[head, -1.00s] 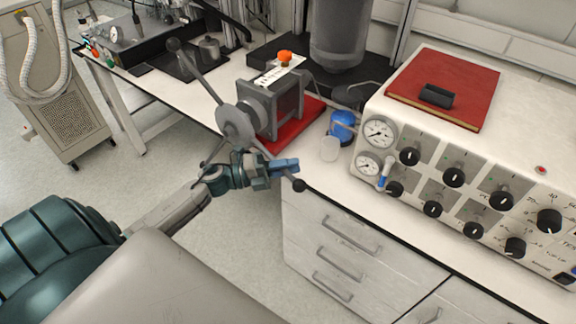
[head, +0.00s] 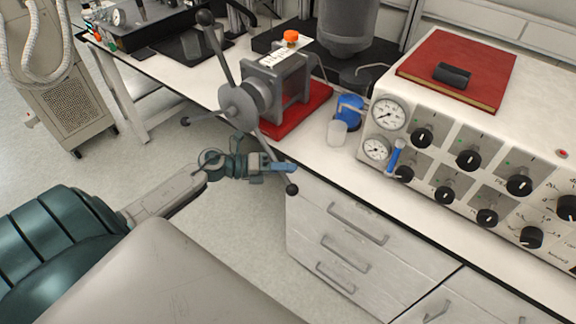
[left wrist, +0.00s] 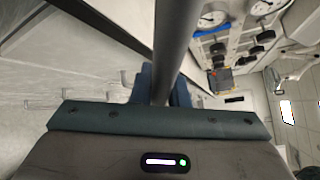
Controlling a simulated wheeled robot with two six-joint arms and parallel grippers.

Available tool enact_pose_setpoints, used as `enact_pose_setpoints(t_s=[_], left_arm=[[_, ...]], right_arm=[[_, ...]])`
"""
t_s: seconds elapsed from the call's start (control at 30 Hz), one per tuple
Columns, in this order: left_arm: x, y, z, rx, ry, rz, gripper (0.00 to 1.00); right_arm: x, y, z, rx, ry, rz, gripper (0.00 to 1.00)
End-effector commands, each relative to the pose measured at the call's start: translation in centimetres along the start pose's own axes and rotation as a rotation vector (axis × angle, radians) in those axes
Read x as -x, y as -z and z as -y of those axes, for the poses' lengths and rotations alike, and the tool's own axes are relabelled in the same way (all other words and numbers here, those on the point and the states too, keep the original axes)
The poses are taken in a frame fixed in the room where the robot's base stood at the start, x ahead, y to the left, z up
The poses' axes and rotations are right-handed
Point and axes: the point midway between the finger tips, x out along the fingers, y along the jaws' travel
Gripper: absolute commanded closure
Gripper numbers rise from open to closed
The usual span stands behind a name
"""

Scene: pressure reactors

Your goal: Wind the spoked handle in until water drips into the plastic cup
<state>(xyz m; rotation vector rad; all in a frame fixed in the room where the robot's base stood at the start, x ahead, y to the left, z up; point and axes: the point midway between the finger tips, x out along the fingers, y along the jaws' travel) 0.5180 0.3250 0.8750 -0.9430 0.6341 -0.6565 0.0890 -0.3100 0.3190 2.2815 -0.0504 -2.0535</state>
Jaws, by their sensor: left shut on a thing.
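The spoked handle (head: 236,104) is a grey hub with several black-knobbed spokes on the front of a grey press on a red base. My left gripper (head: 283,167) is at its lower spoke, which ends in a black knob. In the left wrist view the grey spoke (left wrist: 170,45) runs between the blue fingers (left wrist: 160,85), which are shut on it. The plastic cup (head: 337,133) is small and translucent and stands on the bench right of the press, in front of a blue object. No water drops can be made out. My right gripper is not in view.
A white control box (head: 480,130) with gauges and black knobs stands right of the cup, with a red book (head: 480,62) on top. Drawers (head: 345,235) are below the bench edge. Open floor lies left of the bench.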

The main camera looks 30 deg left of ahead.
Motion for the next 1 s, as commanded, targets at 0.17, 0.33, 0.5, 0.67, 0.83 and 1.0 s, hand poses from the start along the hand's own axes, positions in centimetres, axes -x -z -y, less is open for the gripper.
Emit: enact_pose_setpoints(t_s=[0.17, 0.33, 0.5, 0.67, 0.83, 1.0], left_arm=[[0.0, 0.1, -0.1, 0.003, -0.002, 0.000, 1.00], [0.0, 0.0, -0.1, 0.004, 0.000, 0.001, 0.64], [0.0, 0.0, 0.0, 0.004, 0.001, 0.001, 0.64], [0.3, 0.0, -0.1, 0.003, 0.000, 0.000, 0.64], [1.8, 0.1, -0.2, 0.002, -0.001, -0.003, 0.64], [4.2, 0.2, -0.2, 0.003, -0.004, -0.005, 0.64]], right_arm=[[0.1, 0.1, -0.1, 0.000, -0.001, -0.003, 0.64], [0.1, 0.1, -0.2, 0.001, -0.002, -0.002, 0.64], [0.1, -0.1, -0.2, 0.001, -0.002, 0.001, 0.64], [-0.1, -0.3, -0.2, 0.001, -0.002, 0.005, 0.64], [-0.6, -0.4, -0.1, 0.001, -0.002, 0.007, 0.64], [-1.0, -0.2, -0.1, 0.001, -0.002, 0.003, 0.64]])
